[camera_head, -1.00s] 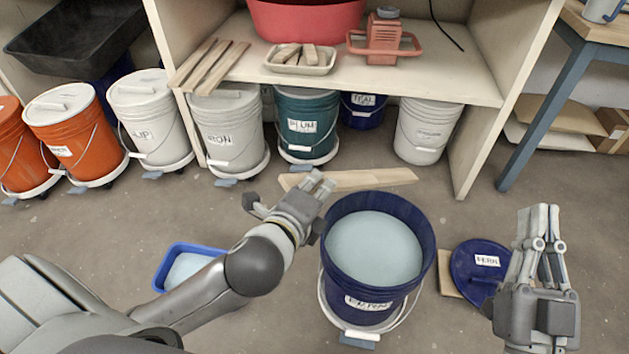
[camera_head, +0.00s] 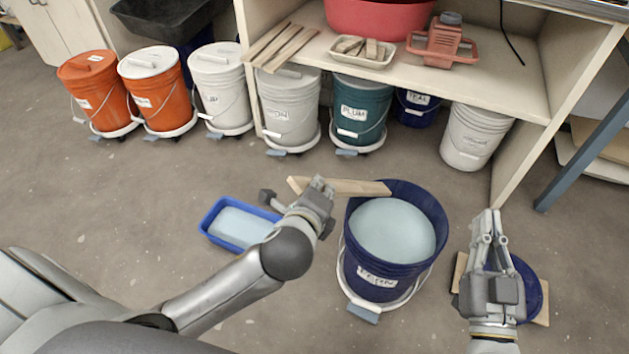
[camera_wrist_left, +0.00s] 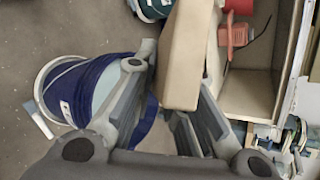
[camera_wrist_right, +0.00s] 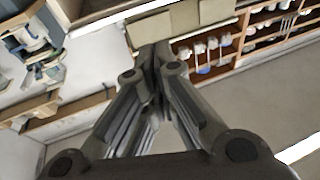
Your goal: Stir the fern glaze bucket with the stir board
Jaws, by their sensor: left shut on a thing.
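The fern glaze bucket (camera_head: 372,278) is dark blue, labelled, uncovered and full of pale blue glaze (camera_head: 392,230). It stands upright on a wheeled base; it shows at the left in the left wrist view (camera_wrist_left: 88,85). My left gripper (camera_head: 320,190) is left of and behind the bucket, shut on the stir board (camera_head: 355,187), a flat pale wooden plank. The board lies roughly level in the picture, its right end overlapping the bucket's far left rim; I cannot tell its height. It runs between the fingers in the left wrist view (camera_wrist_left: 185,55). My right gripper (camera_head: 488,220) is shut and empty, right of the bucket.
The blue lid (camera_head: 530,288) lies on a wooden piece at the right, partly behind my right gripper. A blue tray (camera_head: 212,218) of pale glaze sits on the floor at left. Lidded buckets, including the plum one (camera_head: 362,105), stand under and beside the shelf (camera_head: 480,85). Foreground floor is clear.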

